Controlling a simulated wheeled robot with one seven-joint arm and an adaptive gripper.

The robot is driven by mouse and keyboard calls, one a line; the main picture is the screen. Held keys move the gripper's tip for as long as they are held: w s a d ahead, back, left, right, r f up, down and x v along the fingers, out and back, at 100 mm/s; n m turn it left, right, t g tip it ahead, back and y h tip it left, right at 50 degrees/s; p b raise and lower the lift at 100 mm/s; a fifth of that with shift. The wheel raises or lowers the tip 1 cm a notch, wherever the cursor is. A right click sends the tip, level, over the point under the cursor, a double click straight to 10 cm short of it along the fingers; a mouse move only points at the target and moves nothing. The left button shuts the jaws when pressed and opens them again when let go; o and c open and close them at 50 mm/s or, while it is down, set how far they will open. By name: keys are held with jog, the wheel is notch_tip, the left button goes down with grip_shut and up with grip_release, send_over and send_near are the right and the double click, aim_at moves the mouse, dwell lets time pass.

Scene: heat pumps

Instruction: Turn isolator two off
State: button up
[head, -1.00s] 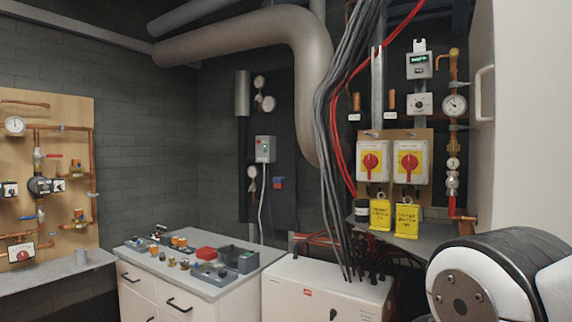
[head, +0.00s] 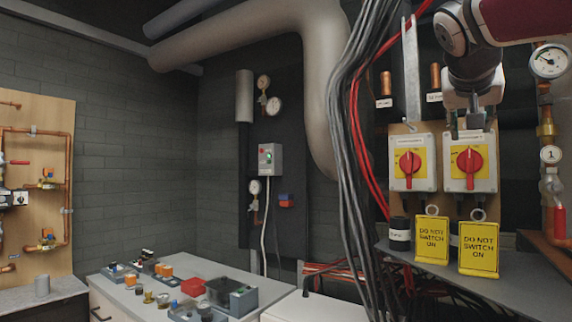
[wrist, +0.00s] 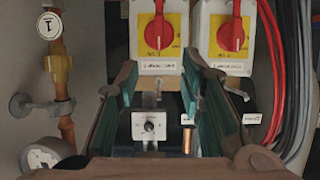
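Two isolators with red rotary handles on yellow plates stand side by side on a wooden board: the left isolator (head: 409,162) and the right isolator (head: 469,161). Both handles look roughly upright. Their small labels are unreadable, so I cannot tell which is number two. The wrist view is upside down and shows the right isolator (wrist: 158,32) at upper left and the left one (wrist: 231,34) at upper right. My gripper (head: 474,113) is just above the right isolator, pointing down. Its fingers (wrist: 160,85) are apart with nothing between them, and touch neither handle.
Two yellow "DO NOT SWITCH ON" tags, left (head: 432,240) and right (head: 479,250), stand on the grey shelf (head: 530,288) below. Grey and red cables (head: 350,140) hang to the left. A gauge (head: 549,61) and copper pipework stand to the right.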

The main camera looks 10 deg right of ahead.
aim_at(470, 156)
jog(key=p+x, duration=0.2)
jog(key=x, duration=1.1)
jog(key=shift+w+d, duration=0.2)
jog(key=shift+d, duration=0.15)
grip_shut()
